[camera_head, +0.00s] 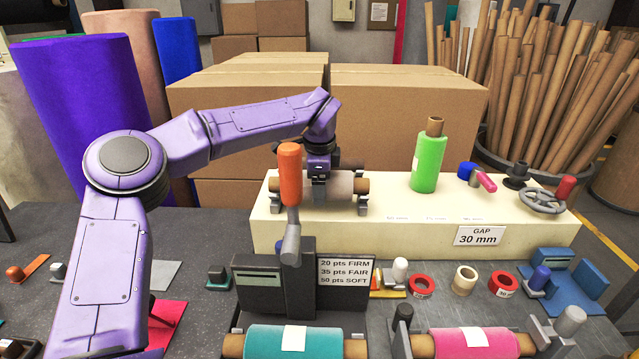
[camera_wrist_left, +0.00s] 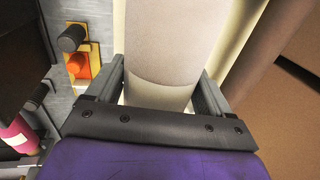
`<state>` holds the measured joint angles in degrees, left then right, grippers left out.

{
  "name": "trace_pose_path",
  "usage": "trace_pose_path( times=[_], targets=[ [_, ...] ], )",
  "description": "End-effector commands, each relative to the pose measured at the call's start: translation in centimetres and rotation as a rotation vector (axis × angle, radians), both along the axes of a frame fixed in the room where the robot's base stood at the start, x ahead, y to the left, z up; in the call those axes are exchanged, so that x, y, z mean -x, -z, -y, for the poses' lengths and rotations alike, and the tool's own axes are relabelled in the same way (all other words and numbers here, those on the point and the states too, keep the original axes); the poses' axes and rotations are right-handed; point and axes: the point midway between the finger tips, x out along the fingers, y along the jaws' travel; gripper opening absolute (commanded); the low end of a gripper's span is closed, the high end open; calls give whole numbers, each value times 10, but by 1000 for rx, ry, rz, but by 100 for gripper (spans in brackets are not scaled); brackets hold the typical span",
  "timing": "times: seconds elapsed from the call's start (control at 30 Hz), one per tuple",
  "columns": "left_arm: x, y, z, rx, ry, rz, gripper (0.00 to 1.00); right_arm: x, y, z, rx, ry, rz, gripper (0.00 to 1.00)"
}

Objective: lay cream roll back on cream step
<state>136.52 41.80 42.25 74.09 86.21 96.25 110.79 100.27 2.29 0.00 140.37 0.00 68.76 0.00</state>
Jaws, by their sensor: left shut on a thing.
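The cream roll (camera_head: 342,185) lies level at the left end of the cream step (camera_head: 400,236), its brown core ends close to grey brackets. I cannot tell whether it rests fully on them. My left gripper (camera_head: 321,177) reaches it from above and is shut around its middle. In the left wrist view the pale roll (camera_wrist_left: 165,50) runs between the two dark fingers of the gripper (camera_wrist_left: 160,88). My right gripper is not in view.
A green roll (camera_head: 427,165) stands upright on the step, with a pink-handled piece (camera_head: 484,181) and a grey handwheel (camera_head: 541,202) to its right. The orange handle (camera_head: 290,175) rises in front. Teal (camera_head: 293,340) and pink (camera_head: 474,343) rolls lie in front. Cardboard boxes (camera_head: 400,110) stand behind.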

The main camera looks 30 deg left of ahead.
Motion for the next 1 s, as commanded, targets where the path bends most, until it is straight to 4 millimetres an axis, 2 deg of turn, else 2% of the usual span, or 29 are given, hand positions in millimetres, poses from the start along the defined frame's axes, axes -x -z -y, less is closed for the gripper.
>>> trace_pose_path(
  times=[1.0],
  targets=[
    [0, 7, 0, 0, 0, 2, 32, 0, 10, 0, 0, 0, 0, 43]
  ],
)
